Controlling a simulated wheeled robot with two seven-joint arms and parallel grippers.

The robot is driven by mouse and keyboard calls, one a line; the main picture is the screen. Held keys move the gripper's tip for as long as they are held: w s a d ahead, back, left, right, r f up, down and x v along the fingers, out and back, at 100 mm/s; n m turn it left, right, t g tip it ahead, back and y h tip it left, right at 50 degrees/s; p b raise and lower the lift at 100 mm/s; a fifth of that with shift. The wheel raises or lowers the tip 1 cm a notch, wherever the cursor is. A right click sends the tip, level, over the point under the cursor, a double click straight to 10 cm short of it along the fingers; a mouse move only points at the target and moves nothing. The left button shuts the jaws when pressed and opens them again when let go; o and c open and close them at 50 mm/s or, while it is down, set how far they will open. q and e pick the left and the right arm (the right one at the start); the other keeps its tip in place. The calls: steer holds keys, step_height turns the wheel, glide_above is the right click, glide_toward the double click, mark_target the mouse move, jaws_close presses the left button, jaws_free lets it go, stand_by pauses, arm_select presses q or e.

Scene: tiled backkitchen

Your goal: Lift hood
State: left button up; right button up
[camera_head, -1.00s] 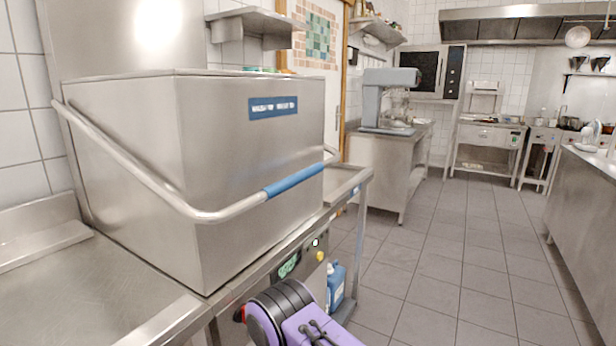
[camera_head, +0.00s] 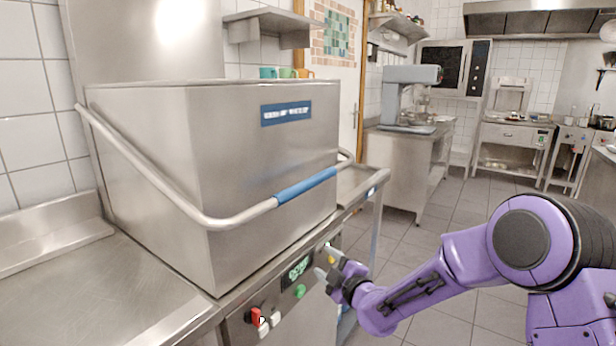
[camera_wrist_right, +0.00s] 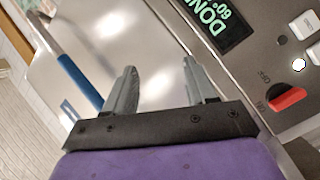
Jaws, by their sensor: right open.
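The dishwasher hood (camera_head: 250,160) is a large steel box, down on the steel counter at the left of the head view. A bent tube handle (camera_head: 190,208) runs around it, with a blue grip (camera_head: 305,186) at its front. My right gripper (camera_head: 324,263) is in front of the machine's control panel, below the blue grip and apart from it. In the wrist view my right gripper (camera_wrist_right: 158,82) is open and empty; the blue grip (camera_wrist_right: 78,82) shows beyond it to the left. My left gripper is not in view.
The control panel (camera_head: 266,305) has a lit display (camera_head: 298,268), a red knob (camera_head: 256,316) and buttons. A steel counter (camera_head: 70,290) lies left of the hood. A mixer (camera_head: 408,98) stands on a table behind.

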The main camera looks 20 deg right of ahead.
mark_target(312, 187)
step_height(312, 187, up, 16)
steer(key=w+n+t+y, duration=0.2)
steer(key=w+n+t, duration=0.1)
steer(key=n, duration=0.3)
steer(key=shift+n, duration=0.3)
steer(key=p+x, duration=0.2)
steer(key=x, duration=0.2)
steer(key=p+x, duration=0.2)
steer(key=x, duration=0.3)
steer(key=shift+w+d, duration=0.1)
steer(key=shift+d, duration=0.15)
steer(key=shift+w+a, duration=0.1)
steer(key=shift+w, duration=0.4)
steer(key=shift+c, duration=0.4)
jaws_close()
steer(key=shift+r, duration=0.1)
